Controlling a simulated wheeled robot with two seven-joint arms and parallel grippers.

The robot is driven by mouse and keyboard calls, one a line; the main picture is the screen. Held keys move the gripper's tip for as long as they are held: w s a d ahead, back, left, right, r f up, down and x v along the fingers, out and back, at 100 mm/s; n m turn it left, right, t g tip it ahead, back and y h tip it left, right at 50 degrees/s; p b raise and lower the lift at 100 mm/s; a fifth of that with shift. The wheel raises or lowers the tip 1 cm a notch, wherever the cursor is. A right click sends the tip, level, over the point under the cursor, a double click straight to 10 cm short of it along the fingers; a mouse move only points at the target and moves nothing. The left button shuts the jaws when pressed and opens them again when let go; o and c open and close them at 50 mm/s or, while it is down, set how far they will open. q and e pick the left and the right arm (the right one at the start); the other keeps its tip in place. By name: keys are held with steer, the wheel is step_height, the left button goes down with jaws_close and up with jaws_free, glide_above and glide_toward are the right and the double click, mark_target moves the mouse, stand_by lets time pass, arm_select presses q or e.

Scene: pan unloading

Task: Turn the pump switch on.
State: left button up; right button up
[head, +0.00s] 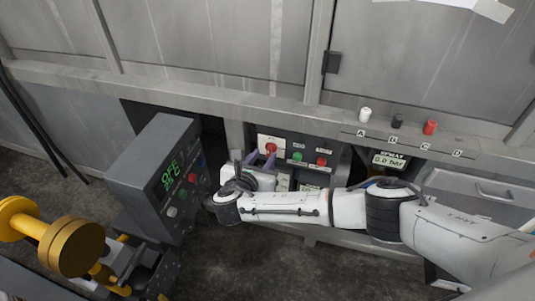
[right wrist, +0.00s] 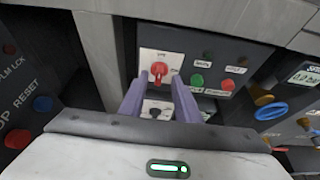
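A control panel (head: 310,148) stands recessed under the metal ledge. On its left a white plate carries a red rotary knob (head: 271,148), which also shows in the right wrist view (right wrist: 159,70). A black knob (right wrist: 155,114) on another light plate sits below it. The labels are too small to read, so I cannot tell which is the pump switch. My right gripper (head: 262,160) is at the panel. In the right wrist view its two purple fingers (right wrist: 159,80) stand apart, with the red knob between or just beyond their tips; contact is unclear. My left gripper is out of view.
A green button (right wrist: 197,81) and red button (right wrist: 227,85) sit right of the knob. A dark box (head: 160,175) with green display stands close left. Yellow cylinders (head: 75,248) are at far left. A gauge (head: 388,161) reads 0.0 bar. Colored knobs line the ledge.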

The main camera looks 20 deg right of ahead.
mark_target(268, 150)
steer(key=b+x, duration=0.1)
steer(key=x, duration=0.4)
jaws_close()
